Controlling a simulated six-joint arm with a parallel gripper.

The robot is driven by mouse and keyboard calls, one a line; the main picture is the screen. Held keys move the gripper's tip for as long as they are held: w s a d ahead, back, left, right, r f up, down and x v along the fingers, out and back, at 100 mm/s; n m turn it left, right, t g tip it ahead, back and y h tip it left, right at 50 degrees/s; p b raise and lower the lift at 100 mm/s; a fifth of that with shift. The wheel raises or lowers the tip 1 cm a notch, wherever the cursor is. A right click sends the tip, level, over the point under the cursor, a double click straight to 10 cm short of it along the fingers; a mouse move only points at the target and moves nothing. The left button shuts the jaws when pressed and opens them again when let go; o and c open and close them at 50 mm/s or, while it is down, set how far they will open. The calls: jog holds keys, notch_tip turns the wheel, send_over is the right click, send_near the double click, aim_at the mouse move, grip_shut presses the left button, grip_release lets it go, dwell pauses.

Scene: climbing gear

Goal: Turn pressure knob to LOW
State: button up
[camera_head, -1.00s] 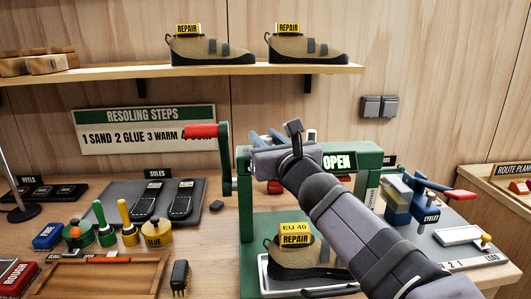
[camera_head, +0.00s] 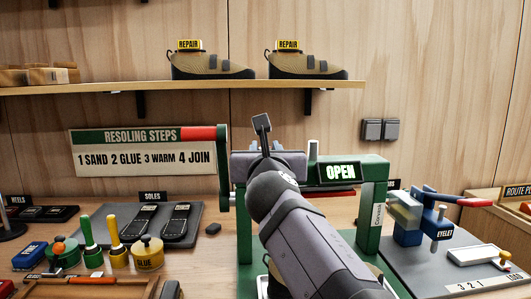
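The green press (camera_head: 373,215) stands on the bench with a lit OPEN display (camera_head: 341,172) on its top beam. A green crank arm with a red handle (camera_head: 198,133) is at its left side. I cannot make out the pressure knob or a LOW mark; my arm covers the middle of the press. My gripper (camera_head: 264,140) is in front of the press's top beam, left of the display. Its fingers are mostly hidden behind my wrist, so I cannot tell whether they are open or touching anything. The shoe in the press is almost wholly hidden by my arm.
A blue eyelet tool (camera_head: 408,220) with a red-tipped lever stands to the right. To the left are soles (camera_head: 175,220), a glue pot (camera_head: 148,254) and brushes. A shelf (camera_head: 200,82) with two REPAIR shoes runs above, and a steps sign (camera_head: 145,150) is behind.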

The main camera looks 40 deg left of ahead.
jog(key=shift+f, duration=0.1)
jog(key=o, duration=1.1)
jog(key=shift+c, duration=0.2)
jog(key=shift+s, duration=0.1)
jog(key=b+v, duration=0.3)
jog(key=v, duration=0.4)
